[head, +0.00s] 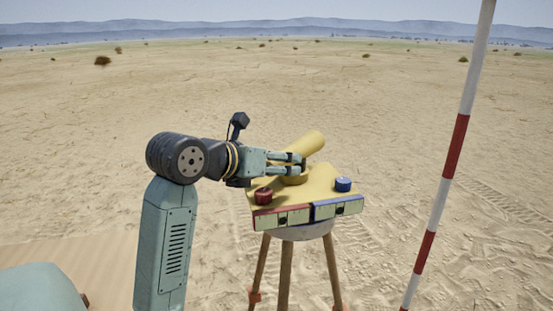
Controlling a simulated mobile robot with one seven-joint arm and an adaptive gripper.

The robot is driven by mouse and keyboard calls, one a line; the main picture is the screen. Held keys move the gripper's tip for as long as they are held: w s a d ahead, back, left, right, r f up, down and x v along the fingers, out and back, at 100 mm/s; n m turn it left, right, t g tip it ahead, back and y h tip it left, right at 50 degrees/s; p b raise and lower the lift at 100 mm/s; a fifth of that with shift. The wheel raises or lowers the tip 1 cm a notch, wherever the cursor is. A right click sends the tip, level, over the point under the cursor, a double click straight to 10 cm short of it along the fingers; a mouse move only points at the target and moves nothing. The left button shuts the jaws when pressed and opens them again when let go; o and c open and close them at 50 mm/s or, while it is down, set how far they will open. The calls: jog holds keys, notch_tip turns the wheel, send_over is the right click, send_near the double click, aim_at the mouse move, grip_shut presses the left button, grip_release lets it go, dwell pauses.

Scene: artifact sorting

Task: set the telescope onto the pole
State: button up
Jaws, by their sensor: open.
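A yellow telescope (309,143) sits on a yellow plate (310,203) atop a wooden tripod (283,271). Its tube slants up and to the right, away from me. The red and white pole (452,163) stands at the right, leaning slightly in the picture and apart from the telescope. My gripper (301,164) comes in from the left, with its fingers open at the telescope's lower part. The fingers partly hide that part, and I cannot tell whether they touch it.
The plate bears a red knob (263,197) and a blue knob (343,184). A red-framed scale (282,217) and a blue-framed scale (338,207) line its front edge. Open sandy ground lies around the tripod, with small scattered bushes far off.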

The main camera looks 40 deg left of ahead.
jog(key=shift+c, duration=0.3)
grip_shut()
dwell(0.6)
